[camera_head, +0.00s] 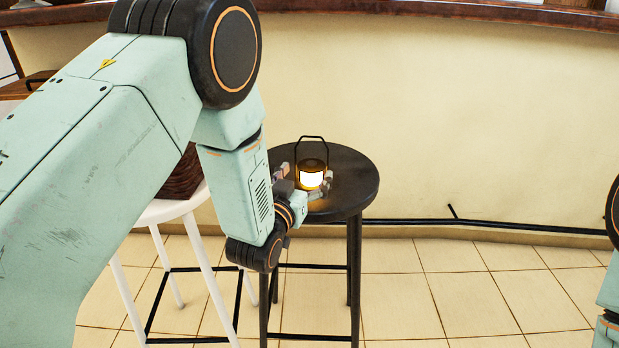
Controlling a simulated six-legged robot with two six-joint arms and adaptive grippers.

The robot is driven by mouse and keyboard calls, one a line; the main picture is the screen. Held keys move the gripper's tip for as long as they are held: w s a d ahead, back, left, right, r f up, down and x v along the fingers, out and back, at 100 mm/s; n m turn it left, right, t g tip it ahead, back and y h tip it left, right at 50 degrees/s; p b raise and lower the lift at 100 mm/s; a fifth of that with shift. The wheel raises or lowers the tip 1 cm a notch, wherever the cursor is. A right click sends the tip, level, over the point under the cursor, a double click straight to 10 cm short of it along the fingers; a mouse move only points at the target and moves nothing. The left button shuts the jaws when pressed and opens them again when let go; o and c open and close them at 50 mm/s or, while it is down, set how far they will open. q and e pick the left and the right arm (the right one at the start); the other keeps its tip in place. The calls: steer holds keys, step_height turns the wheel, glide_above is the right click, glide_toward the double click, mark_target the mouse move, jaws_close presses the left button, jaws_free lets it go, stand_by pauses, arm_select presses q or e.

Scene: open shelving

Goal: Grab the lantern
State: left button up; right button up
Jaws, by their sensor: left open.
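The lantern (312,174) is small, with a lit yellow body, a dark top and a black looped handle. It stands upright on the round black stool (352,185), near the middle of its seat. My left gripper (306,177) is open at the lantern's near side, with one finger to its left and one near its lower right. I cannot tell whether the fingers touch it. My right arm shows only in part at the right edge, and its gripper is out of view.
A white stool (160,212) with a dark brown woven item (183,178) stands left of the black stool, partly behind my left arm. A cream wall (480,130) with a dark pipe (480,222) rises behind. The tiled floor on the right is clear.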

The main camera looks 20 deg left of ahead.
mark_target(307, 174)
arm_select(q)
steer(key=w, duration=0.1)
steer(key=w+d, duration=0.1)
steer(key=w, duration=0.1)
steer(key=shift+s+a, duration=0.1)
steer(key=shift+a, duration=0.3)
steer(key=shift+d, duration=0.2)
steer(key=c, duration=0.5)
steer(key=shift+r, duration=0.1)
steer(key=c, duration=1)
steer(key=shift+o, duration=0.2)
